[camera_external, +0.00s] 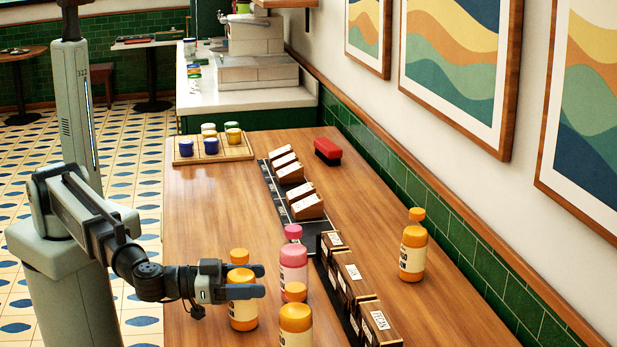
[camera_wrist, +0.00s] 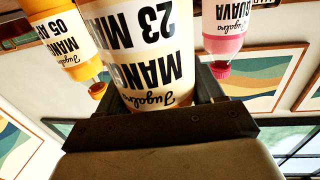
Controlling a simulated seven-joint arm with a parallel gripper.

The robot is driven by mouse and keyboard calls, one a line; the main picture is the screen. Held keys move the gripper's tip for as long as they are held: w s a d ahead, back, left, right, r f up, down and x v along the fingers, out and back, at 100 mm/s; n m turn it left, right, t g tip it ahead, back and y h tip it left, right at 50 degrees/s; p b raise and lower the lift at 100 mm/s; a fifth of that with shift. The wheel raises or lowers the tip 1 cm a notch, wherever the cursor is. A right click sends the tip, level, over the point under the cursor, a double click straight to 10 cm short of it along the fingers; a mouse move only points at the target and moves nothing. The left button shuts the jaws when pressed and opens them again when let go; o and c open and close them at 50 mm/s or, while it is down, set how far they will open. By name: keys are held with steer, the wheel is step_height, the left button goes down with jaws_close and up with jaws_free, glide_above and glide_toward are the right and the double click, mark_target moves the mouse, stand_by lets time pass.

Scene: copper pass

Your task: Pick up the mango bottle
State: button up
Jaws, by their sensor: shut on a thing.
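My gripper (camera_external: 252,281) is shut around the body of an orange mango bottle (camera_external: 243,315) with an orange cap, one finger on each side. The bottle is upright and seems to stand on the wooden table; I cannot tell whether its base is lifted. In the wrist view, which is upside down, the held mango bottle (camera_wrist: 145,45) fills the middle between the fingers. Its white label reads mango and 23. Another mango bottle (camera_wrist: 58,30) shows at left, its label starting with 05.
A pink guava bottle (camera_external: 293,268) stands close right of my gripper; it also shows in the wrist view (camera_wrist: 235,42). An orange bottle (camera_external: 295,326) stands in front, another (camera_external: 413,252) farther right. Wooden label boxes (camera_external: 352,285) line the table's middle. A jar tray (camera_external: 212,151) sits behind.

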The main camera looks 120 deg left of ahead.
steer(key=shift+r, duration=0.15)
steer(key=shift+r, duration=5.15)
step_height(320, 180, up, 11)
steer(key=w+a+n+g+y, duration=0.2)
steer(key=a+g, duration=0.1)
steer(key=a, duration=1.4)
steer(key=w+a+n+g+y, duration=0.2)
steer(key=a+n+y, duration=0.1)
steer(key=a, duration=1.4)
steer(key=s+a+n+g+y, duration=0.15)
steer(key=s+a, duration=0.35)
steer(key=a, duration=0.7)
steer(key=s+a+n+g, duration=0.1)
steer(key=s+a+g, duration=0.25)
steer(key=a, duration=0.75)
steer(key=s+a+n+g+y, duration=0.15)
steer(key=s+a, duration=0.35)
steer(key=a, duration=0.7)
step_height(320, 180, down, 21)
steer(key=h, duration=0.1)
steer(key=shift+d+f, duration=0.15)
steer(key=shift+d, duration=0.1)
